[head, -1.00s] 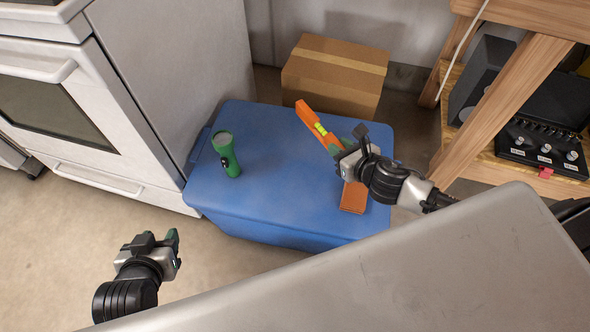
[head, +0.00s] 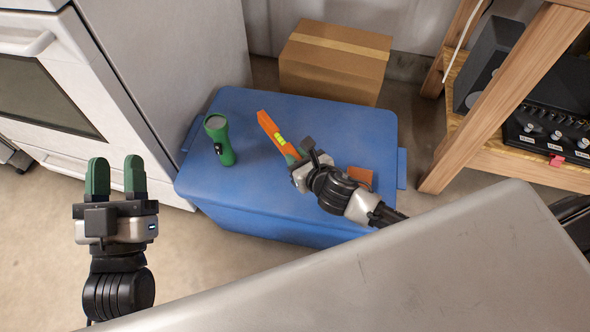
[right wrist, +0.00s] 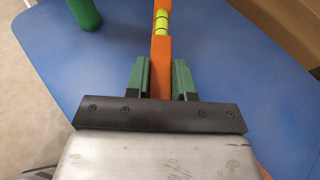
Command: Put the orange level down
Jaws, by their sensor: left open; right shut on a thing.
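The orange level (head: 275,135) with a yellow-green vial is held over the blue bin (head: 290,215), pointing to the upper left in the head view. My right gripper (head: 302,158) is shut on it. In the right wrist view the level (right wrist: 161,50) stands between the two green fingers of the gripper (right wrist: 160,78). I cannot tell whether the level touches the bin's lid; its near end is hidden. My left gripper (head: 116,175) is open and empty, left of the bin, with its fingers pointing away from me.
A flat orange-brown item (head: 360,177) lies on the lid, partly behind my right arm. A cardboard box (head: 335,62) is behind; a white stove (head: 40,85) stands left, a wooden shelf (head: 480,110) right.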

